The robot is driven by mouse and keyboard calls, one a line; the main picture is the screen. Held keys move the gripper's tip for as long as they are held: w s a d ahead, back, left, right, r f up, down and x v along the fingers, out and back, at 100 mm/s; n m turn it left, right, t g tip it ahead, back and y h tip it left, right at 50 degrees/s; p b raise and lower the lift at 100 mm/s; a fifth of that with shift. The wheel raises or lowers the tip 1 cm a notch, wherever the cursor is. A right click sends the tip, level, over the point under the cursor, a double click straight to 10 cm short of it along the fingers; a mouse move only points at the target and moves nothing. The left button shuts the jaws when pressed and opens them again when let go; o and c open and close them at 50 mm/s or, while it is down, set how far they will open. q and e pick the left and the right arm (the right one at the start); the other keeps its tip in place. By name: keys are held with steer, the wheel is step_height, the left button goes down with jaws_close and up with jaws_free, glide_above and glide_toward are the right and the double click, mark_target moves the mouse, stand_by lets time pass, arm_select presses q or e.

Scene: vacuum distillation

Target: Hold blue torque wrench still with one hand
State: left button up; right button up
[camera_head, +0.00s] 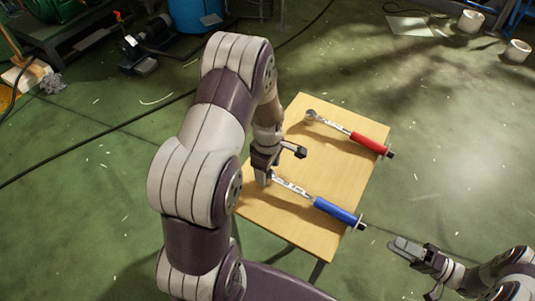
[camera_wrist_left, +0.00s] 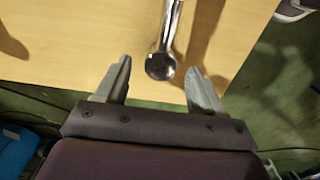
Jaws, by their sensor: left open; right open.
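The blue torque wrench (camera_head: 338,212) lies on the small wooden table, its blue handle reaching past the table's front right edge. Its metal shaft runs up and left towards my left gripper (camera_head: 281,166). My left gripper is open. In the left wrist view, the wrench's round metal head (camera_wrist_left: 160,66) shows between the two spread fingers of the left gripper (camera_wrist_left: 160,80), with gaps on both sides. In the head view, the arm and fingers partly hide the wrench head. My right gripper (camera_head: 411,270) is open and empty, off the table at the lower right, apart from the blue handle.
A red-handled torque wrench (camera_head: 368,143) lies further back on the wooden table (camera_head: 308,233). The tabletop between the two wrenches is clear. Green floor (camera_head: 455,150) is open to the right. White pots (camera_head: 471,21) and a blue barrel (camera_head: 193,15) stand far back.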

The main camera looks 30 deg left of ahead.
arm_select(q)
steer(key=shift+f, duration=1.35)
jaws_close()
steer(key=c, duration=0.7)
jaws_free()
steer(key=c, duration=0.5)
jaws_close()
arm_select(e)
steer(key=shift+o, duration=0.8)
